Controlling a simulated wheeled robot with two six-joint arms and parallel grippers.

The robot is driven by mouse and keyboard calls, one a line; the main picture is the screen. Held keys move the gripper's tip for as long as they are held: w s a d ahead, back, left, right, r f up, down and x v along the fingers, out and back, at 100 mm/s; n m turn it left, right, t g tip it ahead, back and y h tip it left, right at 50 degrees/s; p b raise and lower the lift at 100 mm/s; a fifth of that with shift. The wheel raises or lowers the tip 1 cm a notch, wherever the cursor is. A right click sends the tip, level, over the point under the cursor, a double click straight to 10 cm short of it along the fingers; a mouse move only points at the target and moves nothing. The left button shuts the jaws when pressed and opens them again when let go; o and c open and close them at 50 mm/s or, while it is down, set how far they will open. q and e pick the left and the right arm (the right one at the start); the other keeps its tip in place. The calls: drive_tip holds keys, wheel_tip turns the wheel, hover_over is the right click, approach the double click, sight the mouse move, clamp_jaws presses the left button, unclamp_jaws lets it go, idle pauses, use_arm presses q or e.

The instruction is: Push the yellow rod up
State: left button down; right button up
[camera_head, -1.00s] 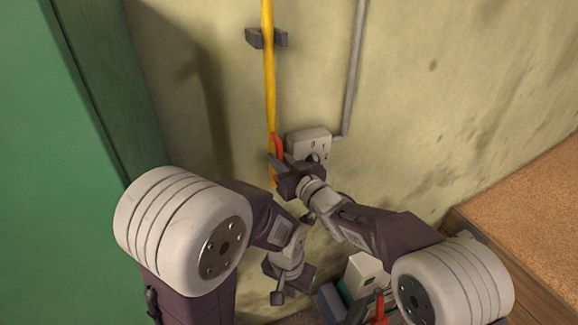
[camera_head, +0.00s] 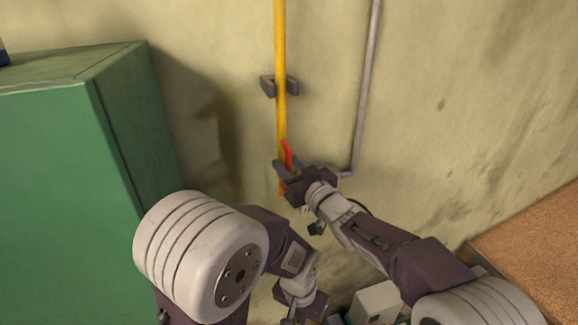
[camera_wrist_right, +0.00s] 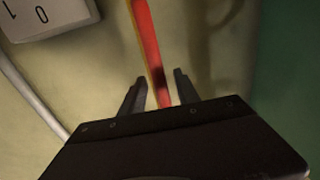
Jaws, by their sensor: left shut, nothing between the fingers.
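The yellow rod (camera_head: 280,50) runs upright along the wall, with a red part (camera_head: 287,154) at its lower portion. My right gripper (camera_head: 281,172) is at the red part, from the right in the head view. In the right wrist view, the red part (camera_wrist_right: 150,50) passes between the two spread fingers of this gripper (camera_wrist_right: 159,88). Gaps show on both sides of it. The rod's lower end is partly hidden by the gripper. My left gripper (camera_head: 289,319) is shut and empty, low in the head view and clear of the rod, partly cut off by the bottom edge.
A dark bracket (camera_head: 280,86) sits at the rod on the wall. A grey pipe (camera_head: 366,90) runs down to its right. A switch box (camera_wrist_right: 47,15) marked 0 and 1 is near the right gripper. A green cabinet (camera_head: 60,180) stands left, and a brown surface (camera_head: 535,235) lies right.

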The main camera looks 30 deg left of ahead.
drive_tip(key=shift+s+f, duration=0.1)
drive_tip(key=b+v, duration=0.4)
drive_tip(key=v, duration=0.5)
